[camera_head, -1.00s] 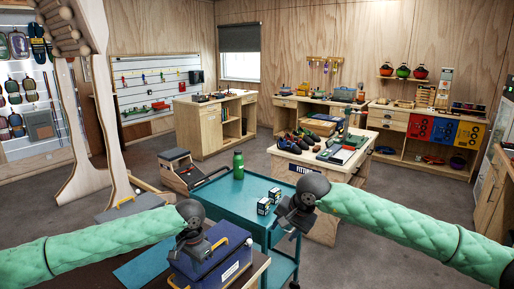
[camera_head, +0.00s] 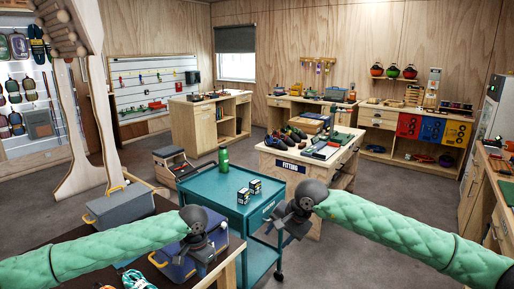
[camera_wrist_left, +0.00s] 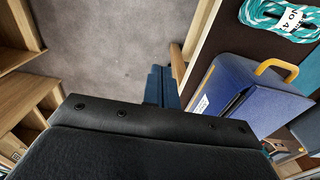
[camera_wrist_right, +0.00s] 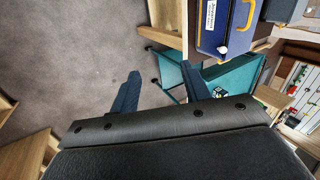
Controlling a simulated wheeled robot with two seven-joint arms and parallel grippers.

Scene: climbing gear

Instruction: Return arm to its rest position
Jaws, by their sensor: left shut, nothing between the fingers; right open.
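My left gripper (camera_head: 203,262) hangs at the end of the green-sleeved left arm, above a dark table and in front of a blue case (camera_head: 232,250). In the left wrist view its fingers (camera_wrist_left: 161,86) are together with nothing between them. The blue case (camera_wrist_left: 235,95) lies to their right. My right gripper (camera_head: 272,228) is over the right side of the teal cart (camera_head: 205,190) in the head view. In the right wrist view its two fingers (camera_wrist_right: 160,90) are spread apart, with grey floor showing between them. Both arms reach forward at similar height.
The dark table (camera_head: 60,240) carries the blue case, a grey case (camera_head: 118,207) and a coiled rope (camera_head: 138,280). The teal cart holds a green bottle (camera_head: 223,158) and two small boxes (camera_head: 249,190). A fitting table (camera_head: 270,160) stands behind. Grey floor (camera_head: 350,250) is open at right.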

